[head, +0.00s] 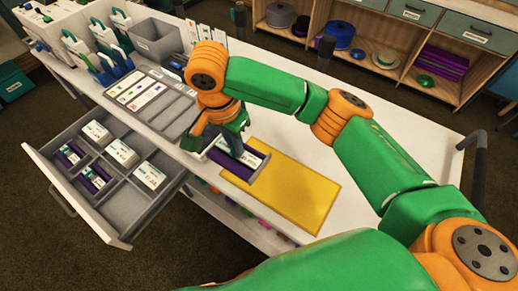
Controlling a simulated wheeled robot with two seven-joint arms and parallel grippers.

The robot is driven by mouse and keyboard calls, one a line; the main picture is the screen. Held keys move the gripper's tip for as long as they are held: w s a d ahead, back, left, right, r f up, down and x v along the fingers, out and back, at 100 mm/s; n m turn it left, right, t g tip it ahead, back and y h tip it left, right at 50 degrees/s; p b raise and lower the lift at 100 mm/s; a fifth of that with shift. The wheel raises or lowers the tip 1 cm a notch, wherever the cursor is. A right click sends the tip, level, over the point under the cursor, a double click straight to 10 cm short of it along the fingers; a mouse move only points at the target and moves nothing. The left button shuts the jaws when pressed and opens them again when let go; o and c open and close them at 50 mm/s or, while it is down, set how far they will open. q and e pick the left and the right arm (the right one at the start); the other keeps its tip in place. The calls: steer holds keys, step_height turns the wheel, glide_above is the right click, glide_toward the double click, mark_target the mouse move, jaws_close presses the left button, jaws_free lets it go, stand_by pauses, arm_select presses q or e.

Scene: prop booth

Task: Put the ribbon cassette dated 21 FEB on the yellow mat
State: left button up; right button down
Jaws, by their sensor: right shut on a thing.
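The yellow mat (295,194) lies flat on the white bench top. My right gripper (236,148) reaches down at the mat's upper left corner and is shut on a ribbon cassette (250,159) with a white label and a dark body. The cassette is at or over that corner; I cannot tell whether it touches the mat. The gripper hides part of it, and its date is too small to read. The open grey drawer (112,216) at left holds several more cassettes, such as a white one (150,176) and a purple one (95,181). My left gripper is not in view.
A grey tray (178,127) with cards lies left of my right gripper. Holders with tools (108,60) and a grey bin (156,40) stand at the back left. Wooden shelves (393,30) with hats stand behind. Most of the mat is bare.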

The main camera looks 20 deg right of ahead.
mark_target(255, 145)
steer(key=d+f, duration=0.4)
steer(key=w+d+f, duration=0.1)
steer(key=f, duration=0.1)
steer(key=shift+d, duration=0.4)
steer(key=f, duration=0.2)
steer(key=p, duration=0.1)
steer(key=shift+a+f, duration=0.25)
steer(key=shift+f, duration=0.15)
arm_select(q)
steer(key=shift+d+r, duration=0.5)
arm_select(e)
steer(key=shift+d+f, duration=0.1)
steer(key=shift+f, duration=0.05)
steer(key=c, duration=0.9)
jaws_free()
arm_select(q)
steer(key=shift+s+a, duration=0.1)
